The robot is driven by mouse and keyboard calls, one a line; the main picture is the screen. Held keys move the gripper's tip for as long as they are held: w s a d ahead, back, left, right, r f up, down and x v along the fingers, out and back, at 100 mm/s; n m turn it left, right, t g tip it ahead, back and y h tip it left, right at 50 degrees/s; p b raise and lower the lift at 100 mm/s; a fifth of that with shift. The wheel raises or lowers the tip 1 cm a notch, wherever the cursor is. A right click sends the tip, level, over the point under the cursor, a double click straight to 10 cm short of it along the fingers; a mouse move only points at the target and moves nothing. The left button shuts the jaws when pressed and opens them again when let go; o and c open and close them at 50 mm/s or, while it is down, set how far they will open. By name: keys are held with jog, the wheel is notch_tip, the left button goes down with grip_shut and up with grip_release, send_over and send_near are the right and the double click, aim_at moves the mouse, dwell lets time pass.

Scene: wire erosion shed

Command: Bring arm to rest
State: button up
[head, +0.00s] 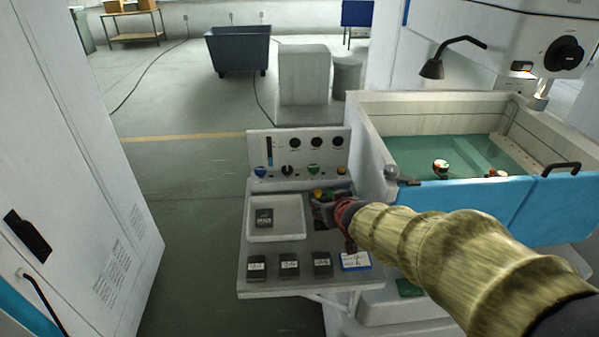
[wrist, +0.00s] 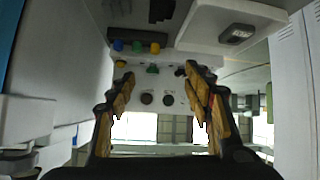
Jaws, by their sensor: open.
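My arm, in a tan ribbed sleeve (head: 450,255), reaches from the lower right over the right side of a grey shelf (head: 268,282). My gripper (head: 328,198) is at the sleeve's far end, close in front of the upright control panel (head: 257,145), and is partly hidden by the arm. In the wrist view my gripper (wrist: 160,75) has its two dark fingers with worn yellow pads spread apart, with nothing between them.
A white tray (head: 290,237) on the shelf holds a dark labelled block (head: 264,217). Several dark blocks and a blue-white card (head: 356,262) lie along the shelf front. A blue-fronted tank (head: 510,215) stands right.

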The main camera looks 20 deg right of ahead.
jog(key=s+f+g, duration=0.4)
jog(key=s+g, duration=0.1)
jog(key=s, duration=0.7)
jog(key=s+a+r+n+y, duration=0.1)
jog(key=s+a+r+y, duration=0.1)
jog(key=s+a+r, duration=0.7)
jog(key=s+a, duration=0.3)
jog(key=s, duration=0.1)
jog(key=shift+a+r, duration=0.25)
jog(key=shift+r, duration=0.1)
